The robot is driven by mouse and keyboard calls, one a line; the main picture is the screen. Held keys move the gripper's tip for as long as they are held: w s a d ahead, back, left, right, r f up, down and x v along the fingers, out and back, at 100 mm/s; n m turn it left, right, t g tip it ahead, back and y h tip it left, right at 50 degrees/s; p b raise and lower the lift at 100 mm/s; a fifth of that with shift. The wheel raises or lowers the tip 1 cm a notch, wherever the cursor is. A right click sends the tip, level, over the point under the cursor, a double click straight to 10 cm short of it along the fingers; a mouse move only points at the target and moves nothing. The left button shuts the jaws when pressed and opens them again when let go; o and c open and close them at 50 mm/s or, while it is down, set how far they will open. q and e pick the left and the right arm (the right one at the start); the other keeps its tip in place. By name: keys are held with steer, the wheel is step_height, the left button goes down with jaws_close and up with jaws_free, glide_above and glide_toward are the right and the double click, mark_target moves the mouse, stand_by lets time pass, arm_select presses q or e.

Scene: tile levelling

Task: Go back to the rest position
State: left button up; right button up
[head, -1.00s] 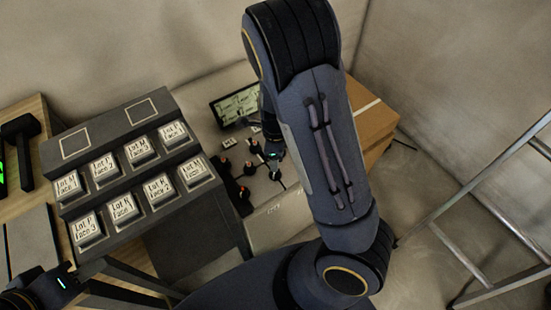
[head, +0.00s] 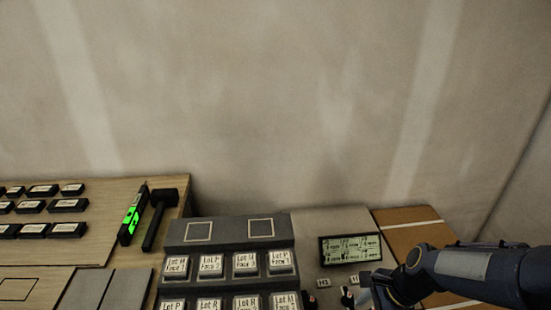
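My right arm comes in from the right edge at the lower right in the head view. Its dark wrist end reaches over the grey work surface (head: 310,225), and my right gripper (head: 364,290) is small and partly cut off at the bottom edge. I cannot tell whether its fingers are open or shut, or whether it holds anything. My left gripper is not in view.
A dark stepped rack (head: 180,245) holds several labelled tiles, with two empty outlined spots on top. The wall behind is bare.

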steer(key=s+r+n+t+p, duration=0.2)
steer(key=s+r+n, duration=0.4)
steer(key=r+n, duration=0.2)
steer(key=s+r+n+t+p, duration=0.2)
steer(key=s+r+n+p, duration=0.1)
steer(key=s+r+n, duration=0.3)
step_height(320, 180, up, 4)
steer(key=shift+s+a+f+n+t, duration=0.2)
steer(key=shift+s+n+t, duration=0.1)
steer(key=shift+n, duration=0.8)
steer(key=shift+d, duration=0.1)
